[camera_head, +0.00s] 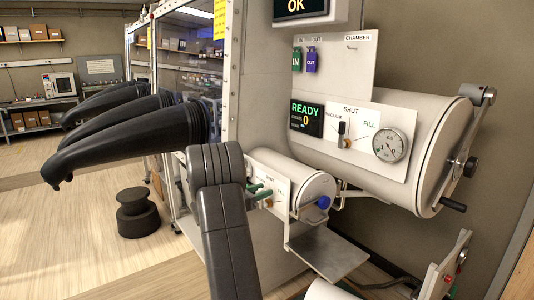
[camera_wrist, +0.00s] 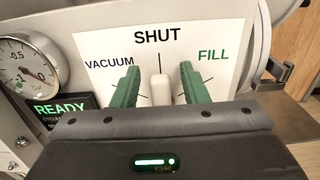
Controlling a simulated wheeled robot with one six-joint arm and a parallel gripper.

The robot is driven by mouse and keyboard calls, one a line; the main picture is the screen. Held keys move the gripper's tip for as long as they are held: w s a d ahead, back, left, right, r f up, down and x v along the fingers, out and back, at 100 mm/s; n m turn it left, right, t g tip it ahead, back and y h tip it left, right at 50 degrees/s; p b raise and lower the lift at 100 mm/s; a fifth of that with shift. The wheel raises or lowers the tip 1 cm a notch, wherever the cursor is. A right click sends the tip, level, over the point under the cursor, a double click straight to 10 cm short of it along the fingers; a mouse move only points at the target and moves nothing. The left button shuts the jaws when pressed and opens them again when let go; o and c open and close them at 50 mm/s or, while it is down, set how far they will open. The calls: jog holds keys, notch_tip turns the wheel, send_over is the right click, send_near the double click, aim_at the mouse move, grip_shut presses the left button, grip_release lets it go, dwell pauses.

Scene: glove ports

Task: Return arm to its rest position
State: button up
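My gripper (camera_head: 261,192) has green fingers and is at the front of the small white chamber (camera_head: 305,186) in the head view. In the wrist view, my gripper (camera_wrist: 158,84) is open, one finger on each side of a pale valve lever (camera_wrist: 161,90). Gaps show between the lever and both fingers. The lever stands upright under the word SHUT on a white panel (camera_wrist: 105,45), between VACUUM and FILL. The lower part of the lever is hidden behind my dark gripper body. My dark arm reaches up from the bottom of the head view, bent and away from any tucked pose.
The large chamber (camera_head: 420,130) with its gauge and crank juts out above right. Black gloves (camera_head: 130,135) stick out at left. A flat shelf (camera_head: 325,255) lies below the small chamber. A black stool (camera_head: 138,213) stands on open floor at left.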

jog(key=b+v, duration=0.3)
jog(key=v, duration=1.1)
jog(key=p+x, duration=0.2)
jog(key=x, duration=1.2)
jog(key=shift+d+f+p, duration=0.1)
jog(key=shift+d+p, duration=0.15)
jog(key=shift+p, duration=0.05)
jog(key=shift+s+d+m+b, duration=0.1)
jog(key=shift+s+m+b, duration=0.1)
jog(key=shift+m+b, duration=0.25)
jog(key=shift+s+d+m+b, duration=0.1)
jog(key=shift+s+m+b, duration=0.1)
jog(key=shift+m, duration=0.45)
jog(key=shift+r, duration=0.2)
